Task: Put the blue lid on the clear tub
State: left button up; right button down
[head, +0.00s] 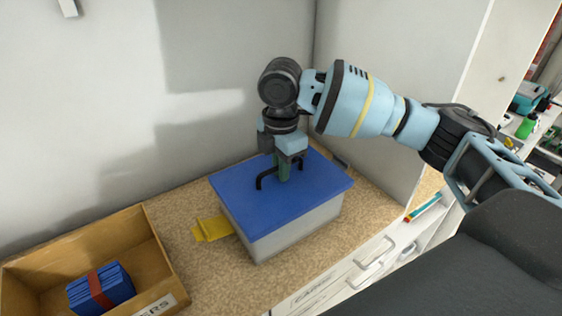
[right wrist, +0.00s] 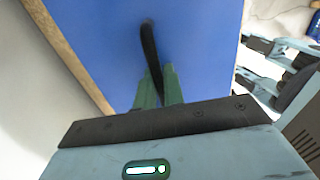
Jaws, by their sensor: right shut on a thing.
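The blue lid (head: 310,188) lies over the top of the clear tub (head: 290,236), which stands on the speckled counter. From the head view the lid covers the tub's opening; whether its edges are fully seated I cannot tell. My right gripper (head: 284,177) points down from above and is shut on the lid's black handle (head: 266,178). In the right wrist view the green fingertips (right wrist: 160,88) close around the black handle (right wrist: 149,45), with the blue lid (right wrist: 200,50) filling the background. My left gripper is not in view.
A brown open box (head: 150,245) with a strapped blue bundle (head: 100,290) stands at the left. A yellow item (head: 212,229) lies beside the tub's left side. Walls rise behind and to the right. White drawers (head: 345,275) are below the counter's front edge.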

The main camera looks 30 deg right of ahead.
jog(key=shift+f, duration=0.15)
dwell(0.3)
jog(key=c, duration=1.4)
grip_release()
jog(key=shift+c, duration=0.2)
notch_tip(320, 180, up, 8)
jog(key=shift+f, duration=0.1)
jog(key=shift+s, duration=0.1)
